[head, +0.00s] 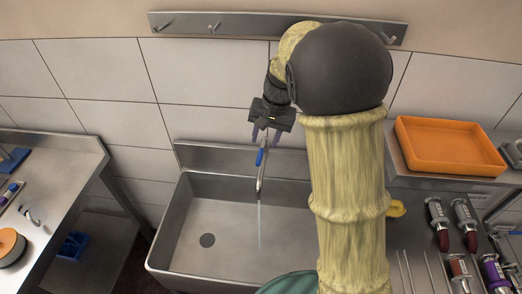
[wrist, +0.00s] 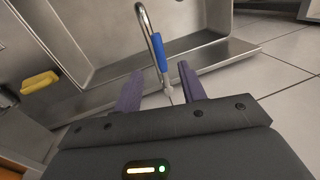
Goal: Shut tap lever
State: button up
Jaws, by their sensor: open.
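The tap (head: 261,182) rises at the back of the steel sink and curves forward, with a thin stream of water (head: 260,226) falling from its spout. Its blue lever (head: 260,157) stands near the top of the tap. In the wrist view the blue lever (wrist: 159,52) lies beyond the fingertips, beside the curved spout (wrist: 145,20). My gripper (head: 266,136) is open just above the lever. Its two purple fingers (wrist: 159,84) are spread on either side of the tap's lower body (wrist: 168,90) in the picture. Contact cannot be told.
The sink (head: 199,217) has a round drain and a raised back wall. A yellow object (wrist: 40,82) lies beside the sink. A hook rail (head: 240,26) runs along the wall above.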

aim_at(260, 155)
jog(key=f, duration=0.3)
jog(key=a+f+p, duration=0.1)
jog(key=f, duration=0.2)
jog(key=shift+w+a+f, duration=0.15)
jog(key=shift+f, duration=0.25)
grip_shut()
